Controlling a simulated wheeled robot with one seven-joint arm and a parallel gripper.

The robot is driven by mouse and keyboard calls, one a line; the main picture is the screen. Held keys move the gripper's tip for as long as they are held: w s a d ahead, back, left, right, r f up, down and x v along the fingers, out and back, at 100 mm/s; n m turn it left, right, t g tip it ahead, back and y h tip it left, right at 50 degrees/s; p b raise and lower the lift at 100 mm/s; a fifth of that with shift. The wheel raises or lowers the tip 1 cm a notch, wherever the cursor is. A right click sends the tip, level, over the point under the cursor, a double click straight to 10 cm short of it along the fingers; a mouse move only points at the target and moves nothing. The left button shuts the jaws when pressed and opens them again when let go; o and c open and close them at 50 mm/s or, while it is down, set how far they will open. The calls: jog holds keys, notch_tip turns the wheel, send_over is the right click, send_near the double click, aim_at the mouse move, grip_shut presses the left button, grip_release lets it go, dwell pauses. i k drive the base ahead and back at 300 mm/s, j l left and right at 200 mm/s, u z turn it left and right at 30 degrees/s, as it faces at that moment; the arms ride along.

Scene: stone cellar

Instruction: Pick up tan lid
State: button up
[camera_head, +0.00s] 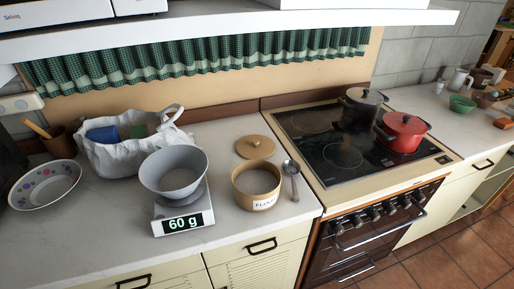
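The tan lid (256,147) is round with a small knob on top. It lies flat on the white counter, behind an open tan canister (257,186) labelled as flour. A metal spoon (291,179) lies just right of the canister and the lid. My gripper is not in view.
A grey bowl (173,172) sits on a white scale (183,221) reading 60 g, left of the canister. A white bag (130,155) and a patterned bowl (45,186) stand further left. The stove (342,156) at right holds a dark pot (360,110) and red pot (402,133). A shelf overhangs.

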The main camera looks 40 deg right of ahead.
aim_at(254, 146)
jog(key=l+u, duration=0.3)
jog(key=l, duration=0.5)
jog(key=l+u, duration=0.3)
jog(key=l, duration=0.55)
jog(key=k+j, duration=0.05)
